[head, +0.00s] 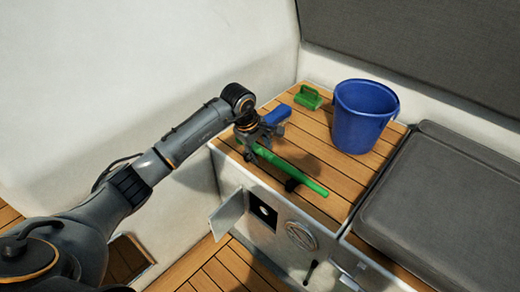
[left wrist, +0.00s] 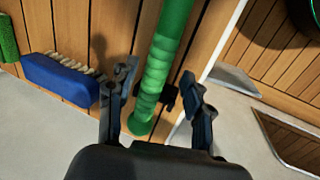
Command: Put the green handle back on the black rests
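The green handle (head: 298,175) is a long green bar lying along the front edge of the wooden bench top. A black rest (head: 291,185) shows beside its right part. In the left wrist view a black piece, probably another rest (left wrist: 171,97), shows beside the handle (left wrist: 165,55) near its rounded end. I cannot tell whether the handle is seated in the rests. My left gripper (head: 250,147) is over the handle's left end. In the left wrist view its fingers (left wrist: 158,88) are open on either side of the handle, with gaps visible. My right gripper is not in view.
A blue brush (head: 277,115) lies close behind my left gripper. A green scrubber (head: 308,97) and a blue bucket (head: 362,120) stand farther back on the bench top (head: 330,165). A grey cushion (head: 450,200) is at right. A small locker door (head: 227,214) hangs open below.

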